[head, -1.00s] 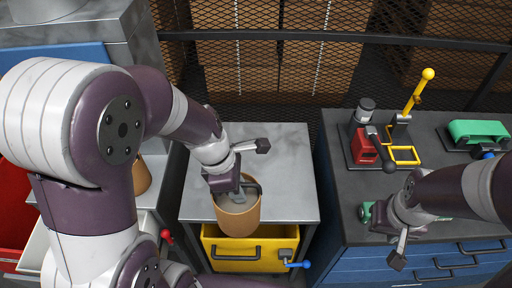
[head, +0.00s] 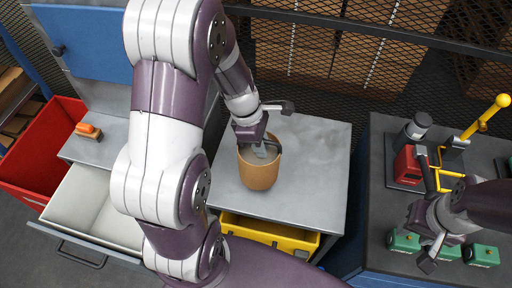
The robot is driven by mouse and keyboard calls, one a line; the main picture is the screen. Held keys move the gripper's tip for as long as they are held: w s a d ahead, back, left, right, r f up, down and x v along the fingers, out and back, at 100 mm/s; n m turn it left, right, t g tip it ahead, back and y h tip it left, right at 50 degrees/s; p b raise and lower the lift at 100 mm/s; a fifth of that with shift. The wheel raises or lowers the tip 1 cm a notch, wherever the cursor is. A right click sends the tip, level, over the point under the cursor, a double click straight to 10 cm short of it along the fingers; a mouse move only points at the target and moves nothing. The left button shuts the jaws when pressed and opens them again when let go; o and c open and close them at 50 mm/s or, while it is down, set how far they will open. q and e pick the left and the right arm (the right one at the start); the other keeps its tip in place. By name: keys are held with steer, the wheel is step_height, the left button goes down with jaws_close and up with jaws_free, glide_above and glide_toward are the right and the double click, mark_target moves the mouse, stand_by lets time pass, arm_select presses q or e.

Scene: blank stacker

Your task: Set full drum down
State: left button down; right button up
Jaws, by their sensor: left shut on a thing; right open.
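The drum (head: 258,172) is a tan-brown open-topped cylinder over the front part of the grey cabinet top (head: 318,150). My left gripper (head: 262,148) is shut on the drum at its rim, with its fingers reaching inside. The drum looks upright. I cannot tell whether its base touches the cabinet top. The drum's contents are mostly hidden by the gripper. My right gripper (head: 430,250) is open and empty above the dark bench at the right, close to green blocks (head: 405,241).
A yellow drawer (head: 270,232) sits under the cabinet top. A red bin (head: 40,150) and a pale open drawer (head: 85,205) are at the left. A red machine (head: 406,165) and a yellow lever (head: 485,118) stand on the right bench. The cabinet top's right side is clear.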

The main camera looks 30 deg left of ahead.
mark_target(250, 155)
arm_select(q)
steer(key=w+a+f, duration=0.2)
steer(key=a, duration=0.1)
steer(key=shift+f, duration=2)
steer(key=shift+s+f, duration=0.1)
steer(key=shift+f, duration=0.05)
steer(key=c, duration=1.1)
jaws_free()
steer(key=w+v, duration=0.1)
steer(key=v, duration=1.1)
steer(key=s+d+m, duration=0.1)
steer(key=m, duration=0.1)
steer(key=s+d+m+y, duration=0.1)
steer(key=m, duration=0.2)
steer(key=s+d+m, duration=0.2)
steer(key=m, duration=0.1)
steer(key=shift+f+y, duration=0.2)
steer(key=shift+y, duration=0.1)
steer(key=s+d+m+y, duration=0.1)
steer(key=s+d+m, duration=0.3)
steer(key=m, duration=0.9)
steer(key=shift+s+d+f+t+y, duration=0.2)
steer(key=shift+s+f+t+y, duration=0.1)
steer(key=shift+s+f, duration=0.25)
